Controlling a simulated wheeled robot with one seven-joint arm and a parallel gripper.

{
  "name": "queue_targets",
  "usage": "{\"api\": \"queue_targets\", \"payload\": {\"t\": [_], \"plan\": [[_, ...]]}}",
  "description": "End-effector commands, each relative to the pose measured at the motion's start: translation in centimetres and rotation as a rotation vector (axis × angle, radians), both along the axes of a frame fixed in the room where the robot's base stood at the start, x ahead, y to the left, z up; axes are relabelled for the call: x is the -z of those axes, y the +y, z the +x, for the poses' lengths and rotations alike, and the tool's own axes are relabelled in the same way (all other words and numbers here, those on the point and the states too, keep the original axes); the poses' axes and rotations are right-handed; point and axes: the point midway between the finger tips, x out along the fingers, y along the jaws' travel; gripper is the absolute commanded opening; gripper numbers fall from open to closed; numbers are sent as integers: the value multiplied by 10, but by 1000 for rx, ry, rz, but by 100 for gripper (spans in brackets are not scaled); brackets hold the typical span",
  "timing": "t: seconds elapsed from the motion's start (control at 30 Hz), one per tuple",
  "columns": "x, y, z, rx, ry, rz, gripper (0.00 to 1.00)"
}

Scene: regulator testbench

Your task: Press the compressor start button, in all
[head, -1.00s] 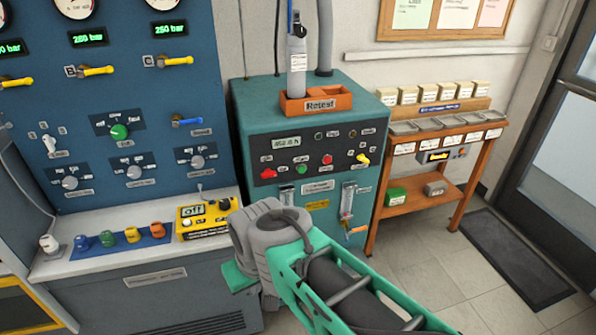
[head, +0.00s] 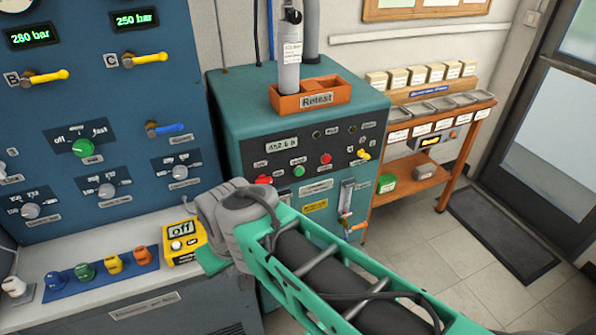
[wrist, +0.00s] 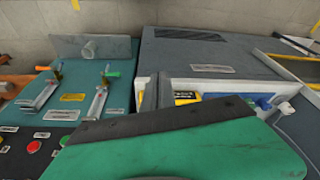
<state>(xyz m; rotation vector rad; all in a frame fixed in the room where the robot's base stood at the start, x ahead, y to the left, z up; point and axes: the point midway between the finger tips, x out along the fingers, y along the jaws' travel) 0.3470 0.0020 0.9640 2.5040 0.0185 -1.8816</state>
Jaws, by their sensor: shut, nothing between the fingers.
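The teal compressor cabinet (head: 225,110) stands in the middle of the head view, with a dark control panel on its front. A green button (head: 299,171) sits on that panel, below and left of a red button (head: 326,158). A larger red knob (head: 263,179) is at the panel's left and a yellow one (head: 363,153) at its right. The labels are too small to read. In the wrist view a green button (wrist: 64,140) and a red button (wrist: 34,146) show at lower left. My gripper (head: 211,261) is shut and empty, in front of and left of the cabinet, apart from the buttons.
A yellow device (head: 177,248) reading "off" and several coloured knobs (head: 113,264) sit on the bench (head: 110,298) at left. A flowmeter with an orange valve (head: 350,222) juts from the cabinet's right front. A wooden shelf (head: 455,160) stands at right.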

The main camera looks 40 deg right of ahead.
Motion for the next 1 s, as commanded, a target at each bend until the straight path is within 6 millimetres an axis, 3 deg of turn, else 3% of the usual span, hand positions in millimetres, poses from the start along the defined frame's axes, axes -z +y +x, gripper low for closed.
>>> {"api": "queue_targets", "payload": {"t": [0.13,0.23,0.4,0.5,0.6,0.73,1.0], "plan": [[7,-21,17,-41,-12,3,0],[17,-58,40,-115,-54,11,0],[32,-153,69,-240,-222,7,0],[35,-215,69,-278,-350,-37,0],[34,-262,60,-294,-456,-98,0],[30,-294,50,-300,-527,-156,0],[29,-299,48,-307,-541,-170,0]]}}
